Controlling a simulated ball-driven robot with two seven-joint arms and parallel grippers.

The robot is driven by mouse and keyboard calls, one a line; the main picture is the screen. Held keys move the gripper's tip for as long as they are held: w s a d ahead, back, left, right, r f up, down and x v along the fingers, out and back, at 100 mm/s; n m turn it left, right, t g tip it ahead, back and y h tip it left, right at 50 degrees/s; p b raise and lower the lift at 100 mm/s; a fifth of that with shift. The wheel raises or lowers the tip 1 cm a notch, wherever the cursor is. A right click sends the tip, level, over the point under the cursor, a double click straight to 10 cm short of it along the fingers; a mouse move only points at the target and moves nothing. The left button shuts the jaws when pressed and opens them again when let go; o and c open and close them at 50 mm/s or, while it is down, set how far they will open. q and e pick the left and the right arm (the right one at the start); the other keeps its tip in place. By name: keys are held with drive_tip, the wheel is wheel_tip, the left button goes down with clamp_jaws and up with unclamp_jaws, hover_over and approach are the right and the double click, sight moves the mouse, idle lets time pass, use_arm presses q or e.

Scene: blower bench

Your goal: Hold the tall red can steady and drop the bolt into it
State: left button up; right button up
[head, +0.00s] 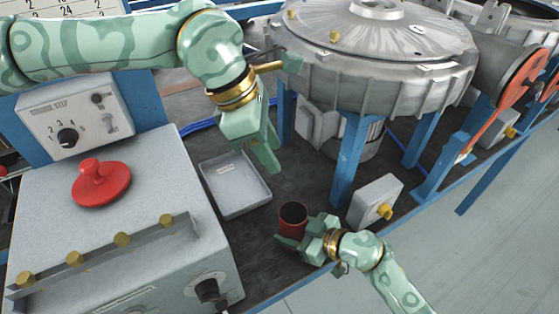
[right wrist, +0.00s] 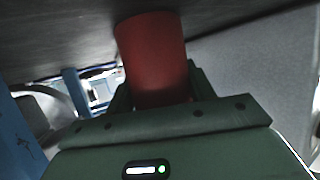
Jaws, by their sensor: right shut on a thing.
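The red can (head: 293,214) stands upright on the dark bench top, with its open mouth facing up. It also shows in the right wrist view (right wrist: 152,55), between the fingers. My right gripper (head: 303,231) is shut on the can from its lower right side. My left gripper (head: 268,158) is above the bench, up and to the left of the can, with its fingers pointing down over the grey tray's right edge. Its fingers overlap in this view, so I cannot tell whether they are open or shut. I cannot make out a loose bolt; it may be hidden in the left gripper.
The shallow grey tray (head: 216,190) looks empty. A grey box with a red knob (head: 101,182) fills the left. The large blower housing (head: 376,55) stands behind on blue legs (head: 352,155). A small grey box with a yellow fitting (head: 374,200) sits right of the can.

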idle(0.3)
drive_tip(key=o, duration=1.1)
drive_tip(key=v, duration=1.2)
drive_tip(key=shift+f, duration=0.1)
